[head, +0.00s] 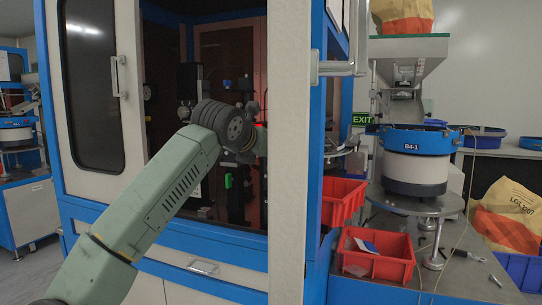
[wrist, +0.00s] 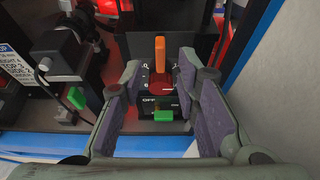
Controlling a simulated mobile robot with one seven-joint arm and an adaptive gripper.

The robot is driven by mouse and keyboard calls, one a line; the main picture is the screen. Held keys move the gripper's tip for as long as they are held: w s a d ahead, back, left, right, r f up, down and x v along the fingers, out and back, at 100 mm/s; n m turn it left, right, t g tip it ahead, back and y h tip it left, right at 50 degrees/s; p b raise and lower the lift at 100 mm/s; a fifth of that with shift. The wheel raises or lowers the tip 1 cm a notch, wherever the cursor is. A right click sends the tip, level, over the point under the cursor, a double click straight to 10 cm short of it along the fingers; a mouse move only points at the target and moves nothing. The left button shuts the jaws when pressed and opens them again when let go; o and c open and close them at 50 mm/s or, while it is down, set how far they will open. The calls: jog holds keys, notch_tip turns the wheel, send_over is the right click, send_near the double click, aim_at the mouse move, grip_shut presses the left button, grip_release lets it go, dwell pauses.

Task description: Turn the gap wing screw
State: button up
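My gripper (wrist: 160,72) is open in the wrist view, with one finger on each side of a black block (wrist: 150,103) marked "OFF". An upright orange lever or wing (wrist: 160,53) stands between the fingertips, above a red disc (wrist: 160,88). A green wing-shaped piece (wrist: 163,115) sits lower on the block, between the fingers. Another green piece (wrist: 76,97) is on the left, outside the fingers. I cannot tell which of these is the gap wing screw. Neither finger visibly grips anything. In the head view my gripper is mostly hidden behind the cabinet post.
My arm reaches through the opening of the blue and white cabinet (head: 292,200). Its post stands close beside my wrist. A camera-like black unit (wrist: 60,50) is left of my fingers. Red bins (head: 376,262) and the B4-1 bowl feeder (head: 414,160) stand outside to the right.

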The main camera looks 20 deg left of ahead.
jog(key=v, duration=0.8)
